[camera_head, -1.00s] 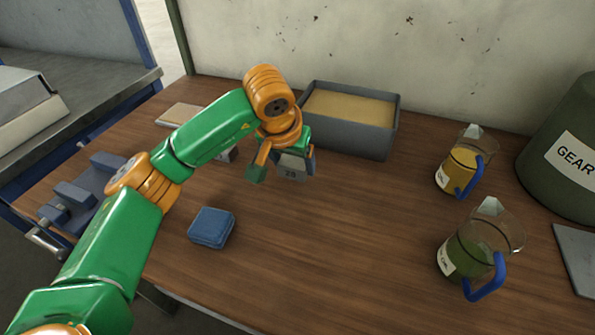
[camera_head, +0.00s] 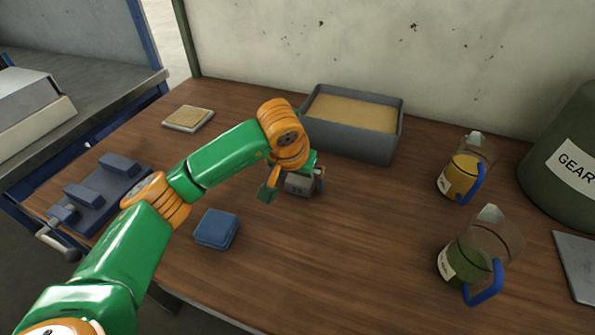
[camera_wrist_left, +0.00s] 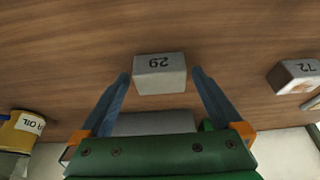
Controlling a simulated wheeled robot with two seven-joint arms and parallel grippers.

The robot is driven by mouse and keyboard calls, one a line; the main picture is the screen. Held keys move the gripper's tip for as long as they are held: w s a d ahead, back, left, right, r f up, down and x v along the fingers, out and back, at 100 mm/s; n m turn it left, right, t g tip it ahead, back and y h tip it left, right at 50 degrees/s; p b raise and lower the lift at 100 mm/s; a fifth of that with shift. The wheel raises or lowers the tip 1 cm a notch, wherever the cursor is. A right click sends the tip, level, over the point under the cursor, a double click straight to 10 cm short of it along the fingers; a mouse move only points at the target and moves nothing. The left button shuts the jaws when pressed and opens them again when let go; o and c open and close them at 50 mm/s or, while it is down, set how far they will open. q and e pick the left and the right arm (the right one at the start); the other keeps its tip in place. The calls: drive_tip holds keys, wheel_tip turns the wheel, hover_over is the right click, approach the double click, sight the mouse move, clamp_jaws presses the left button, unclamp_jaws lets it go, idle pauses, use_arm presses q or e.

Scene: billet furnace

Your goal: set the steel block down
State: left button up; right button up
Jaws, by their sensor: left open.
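The steel block (camera_head: 299,185), a grey block with a dark number on its face, is on the wooden table in front of the sand box. In the left wrist view the block (camera_wrist_left: 160,80) sits between my left fingers, with a gap on each side. My left gripper (camera_head: 293,189) is open around it. The fingers also show in the left wrist view (camera_wrist_left: 160,84). My gripper partly hides the block in the head view. My right gripper is not in view.
The grey sand box (camera_head: 350,146) stands just behind. A second block marked 72 (camera_wrist_left: 296,75) lies to one side. Two jugs, yellow (camera_head: 461,178) and green (camera_head: 468,260), stand right; clear table lies between.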

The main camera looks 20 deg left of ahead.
use_arm(q)
drive_tip(key=v, duration=1.1)
drive_tip(key=shift+r, duration=0.35)
drive_tip(key=shift+s, duration=0.2)
